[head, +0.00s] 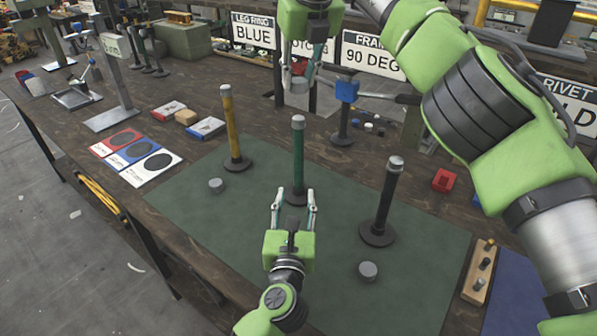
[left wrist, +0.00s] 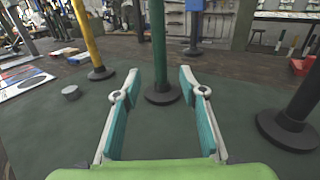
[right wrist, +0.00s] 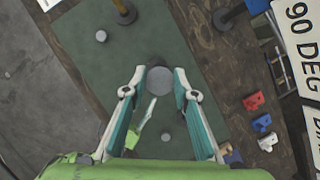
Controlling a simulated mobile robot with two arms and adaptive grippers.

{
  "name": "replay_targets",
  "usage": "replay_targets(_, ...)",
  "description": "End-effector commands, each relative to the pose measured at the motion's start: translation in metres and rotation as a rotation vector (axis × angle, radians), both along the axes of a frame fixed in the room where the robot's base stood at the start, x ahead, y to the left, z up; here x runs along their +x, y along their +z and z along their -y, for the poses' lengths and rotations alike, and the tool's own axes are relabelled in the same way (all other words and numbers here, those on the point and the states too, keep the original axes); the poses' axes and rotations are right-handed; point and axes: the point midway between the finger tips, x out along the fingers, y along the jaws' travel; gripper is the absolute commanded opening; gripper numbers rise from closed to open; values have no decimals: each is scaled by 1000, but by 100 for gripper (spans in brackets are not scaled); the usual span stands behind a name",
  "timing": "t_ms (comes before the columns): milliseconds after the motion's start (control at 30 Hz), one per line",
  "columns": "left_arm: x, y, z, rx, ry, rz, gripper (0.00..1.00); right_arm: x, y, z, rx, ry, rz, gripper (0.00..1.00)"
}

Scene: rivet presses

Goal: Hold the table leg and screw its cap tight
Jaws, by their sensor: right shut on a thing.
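The green table leg (head: 298,160) stands upright on its dark round base, with a grey top. My left gripper (head: 293,192) is open and low over the mat, on the near side of this leg. In the left wrist view the green leg (left wrist: 158,45) rises just beyond and between the open fingertips, apart from them. My right gripper (head: 300,85) is high above the leg, pointing down. In the right wrist view its fingers are shut on a round grey cap (right wrist: 160,80), which hides the leg below. Two more grey caps (head: 216,185) (head: 367,270) lie on the mat.
A yellow leg (head: 232,130) stands left and a black leg (head: 385,205) right of the green one. A blue-topped stand (head: 346,90) is behind. Colour cards (head: 135,157) lie left, and a wooden block with pegs (head: 480,272) lies right. The front of the green mat (head: 210,235) has free room.

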Motion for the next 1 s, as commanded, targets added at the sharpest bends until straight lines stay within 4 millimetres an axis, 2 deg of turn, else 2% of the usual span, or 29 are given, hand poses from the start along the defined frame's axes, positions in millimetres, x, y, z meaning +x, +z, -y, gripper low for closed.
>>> replay_targets(500, 89, 2, 6, 2, 1, 2, 38, 0, 0, 0, 1, 1, 0, 18)
replay_targets(700, 108, 1, 7, 2, 0, 1, 38, 0, 0, 0, 1, 1, 0, 18)
replay_targets(1000, 114, 0, 7, 0, 0, 0, 38, 0, 0, 0, 1, 1, 0, 18)
